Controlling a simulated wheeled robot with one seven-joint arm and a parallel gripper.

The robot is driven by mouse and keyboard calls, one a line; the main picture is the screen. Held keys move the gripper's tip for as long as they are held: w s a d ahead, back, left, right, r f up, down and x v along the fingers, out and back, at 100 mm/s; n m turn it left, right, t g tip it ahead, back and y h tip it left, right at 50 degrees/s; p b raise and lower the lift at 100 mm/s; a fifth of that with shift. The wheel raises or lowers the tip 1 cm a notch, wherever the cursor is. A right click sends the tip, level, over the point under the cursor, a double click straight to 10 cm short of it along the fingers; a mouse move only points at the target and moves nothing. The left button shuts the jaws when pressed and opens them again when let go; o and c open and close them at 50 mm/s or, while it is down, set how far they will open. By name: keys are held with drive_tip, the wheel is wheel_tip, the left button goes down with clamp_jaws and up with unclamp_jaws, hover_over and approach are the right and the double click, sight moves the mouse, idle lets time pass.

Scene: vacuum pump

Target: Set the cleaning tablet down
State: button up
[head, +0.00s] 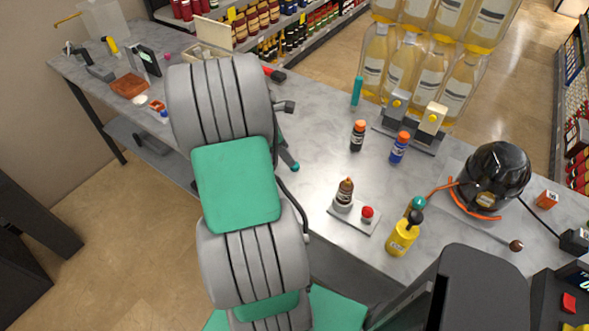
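I cannot clearly make out the cleaning tablet in the head view. A small pale round piece (139,99) lies on the counter at the left, beside an orange-brown block (129,86), but it is too small to identify. My grey and green arm stands across the middle of the view and hides part of the counter behind it. I cannot make out my gripper's fingertips or anything held in them.
The grey counter (320,100) carries bottles (357,136) (397,148), a small stand with a dropper bottle (344,192), a yellow bottle (402,236) and a black domed device (495,175). Shelves of goods lie beyond.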

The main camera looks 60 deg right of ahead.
drive_tip(key=x, duration=0.2)
drive_tip(key=p+x, duration=0.1)
drive_tip(key=x, duration=0.3)
drive_tip(key=shift+w+d+f, duration=0.15)
drive_tip(key=shift+d+f, duration=0.05)
drive_tip(key=shift+f, duration=0.25)
clamp_jaws()
